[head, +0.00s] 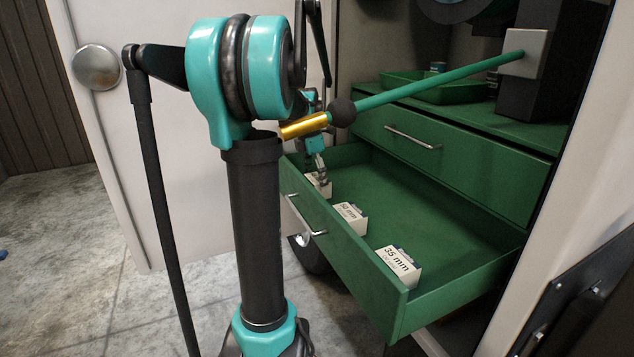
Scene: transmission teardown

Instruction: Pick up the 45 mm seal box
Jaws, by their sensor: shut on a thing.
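Three small white boxes with printed labels are in the open green drawer (447,215), along its front wall. The near right box (398,265) reads 35 mm. The label of the middle box (350,217) is small and looks like 50 mm, but I cannot be sure. The far left box (316,188) is partly covered by my gripper (320,177), and its label is not legible. My gripper points down into the drawer's far left corner and is shut on this far left box. I cannot tell whether the box touches the drawer floor.
A closed drawer (450,155) and a worktop with a green tray (440,88) are above the open drawer. The drawer's middle and back are empty.

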